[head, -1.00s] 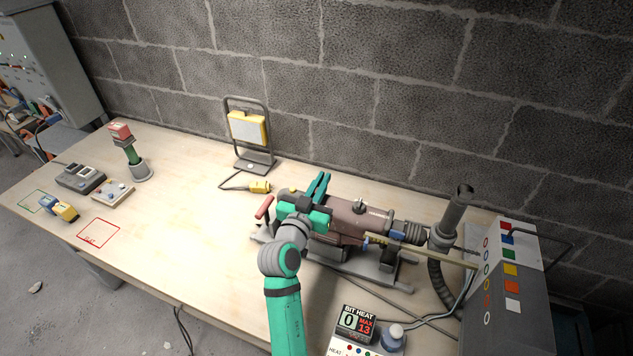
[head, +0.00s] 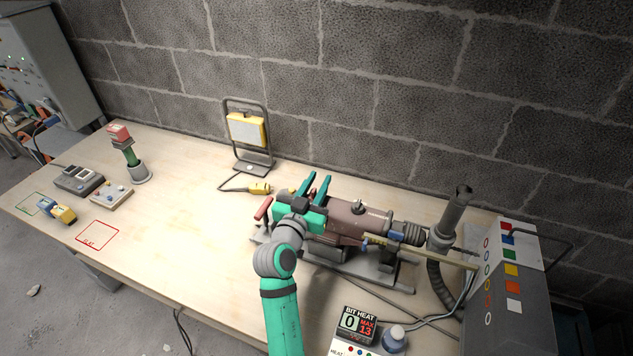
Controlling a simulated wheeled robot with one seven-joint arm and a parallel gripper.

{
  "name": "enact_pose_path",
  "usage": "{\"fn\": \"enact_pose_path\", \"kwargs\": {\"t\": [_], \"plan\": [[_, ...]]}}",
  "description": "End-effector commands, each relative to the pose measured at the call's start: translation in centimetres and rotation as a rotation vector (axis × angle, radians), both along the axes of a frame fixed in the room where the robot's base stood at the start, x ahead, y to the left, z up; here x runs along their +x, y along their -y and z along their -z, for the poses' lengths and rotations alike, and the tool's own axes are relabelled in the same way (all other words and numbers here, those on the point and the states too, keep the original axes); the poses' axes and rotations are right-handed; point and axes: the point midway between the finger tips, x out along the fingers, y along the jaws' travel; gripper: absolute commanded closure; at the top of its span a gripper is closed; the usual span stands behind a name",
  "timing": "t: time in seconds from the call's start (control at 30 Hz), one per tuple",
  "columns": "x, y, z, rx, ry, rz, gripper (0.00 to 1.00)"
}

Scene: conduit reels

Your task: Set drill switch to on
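The drill (head: 352,222), with a brownish-red body, lies in a grey stand on the table, its front end pointing right. A red handle (head: 263,208) sticks up at the left end of the drill's stand. My gripper (head: 319,178) is above the drill's left end, its two teal fingers apart and pointing toward the wall, with nothing seen between them. My gripper and wrist hide the drill's left part.
A grey control box (head: 508,290) and an upright hose (head: 455,215) stand right. A work lamp (head: 247,130) stands near the wall. The table's middle left (head: 175,215) is clear.

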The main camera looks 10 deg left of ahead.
Motion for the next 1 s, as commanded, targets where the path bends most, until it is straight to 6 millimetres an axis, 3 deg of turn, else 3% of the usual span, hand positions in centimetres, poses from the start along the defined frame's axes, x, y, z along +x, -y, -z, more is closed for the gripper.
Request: {"fn": "enact_pose_path", "kwargs": {"t": [0.6,1.0], "plan": [[-9.5,-1.3,0.1,-0.001,-0.001,-0.002,0.75],[-10.4,-1.3,0.0,0.0,-0.001,-0.001,0.75]]}}
